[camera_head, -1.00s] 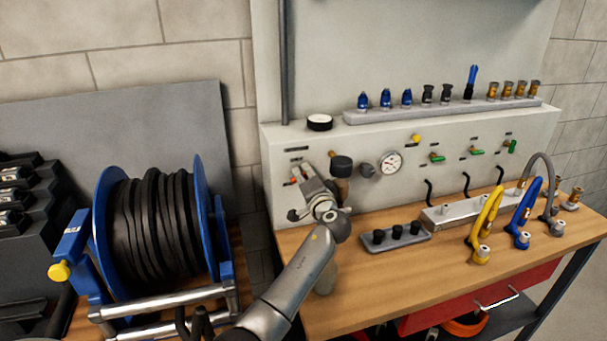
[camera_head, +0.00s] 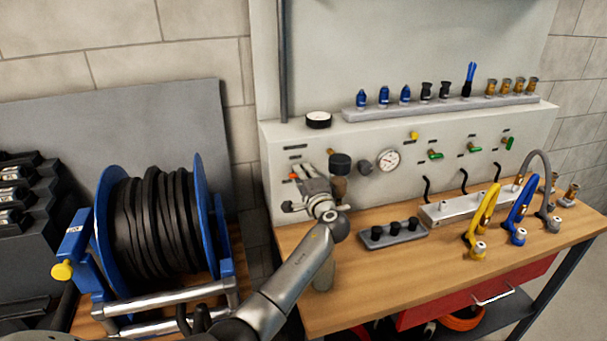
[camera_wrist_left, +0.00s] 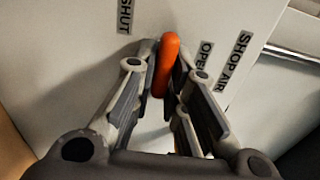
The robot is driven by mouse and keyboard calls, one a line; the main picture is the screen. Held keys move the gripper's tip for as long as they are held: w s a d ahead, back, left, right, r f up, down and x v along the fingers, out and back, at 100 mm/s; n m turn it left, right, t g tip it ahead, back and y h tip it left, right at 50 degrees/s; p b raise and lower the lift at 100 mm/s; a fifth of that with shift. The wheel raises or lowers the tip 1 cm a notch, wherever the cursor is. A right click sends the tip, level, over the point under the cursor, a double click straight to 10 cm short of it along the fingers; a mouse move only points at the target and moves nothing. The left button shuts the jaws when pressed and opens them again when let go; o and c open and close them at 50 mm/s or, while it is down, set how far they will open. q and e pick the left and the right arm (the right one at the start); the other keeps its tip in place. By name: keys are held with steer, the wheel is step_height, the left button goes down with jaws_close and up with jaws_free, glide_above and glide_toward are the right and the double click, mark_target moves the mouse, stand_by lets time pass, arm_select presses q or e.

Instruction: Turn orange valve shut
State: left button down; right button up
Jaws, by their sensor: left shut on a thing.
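The orange valve handle (camera_wrist_left: 165,66) sits on the pale panel in the left wrist view, between my left gripper's fingertips (camera_wrist_left: 163,70). The fingers are shut on it. "SHUT" and "OPEN" labels show to either side of the handle, and it lies nearer "OPEN". In the head view only a bit of the orange handle (camera_head: 293,176) shows at the left end of the panel. My left gripper (camera_head: 307,181) covers most of it there. My right gripper is not in view.
A pressure gauge (camera_head: 388,160) and several green valves sit further right on the panel. A black-capped filter (camera_head: 340,164) is just right of my gripper. A blue hose reel (camera_head: 150,235) stands left. A grey block with black plugs (camera_head: 393,234) lies on the wooden bench (camera_head: 480,273).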

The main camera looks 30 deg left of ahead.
arm_select(q)
steer(key=shift+f, duration=0.1)
steer(key=c, duration=1.5)
jaws_free()
steer(key=v, duration=1.2)
steer(key=shift+s, duration=0.1)
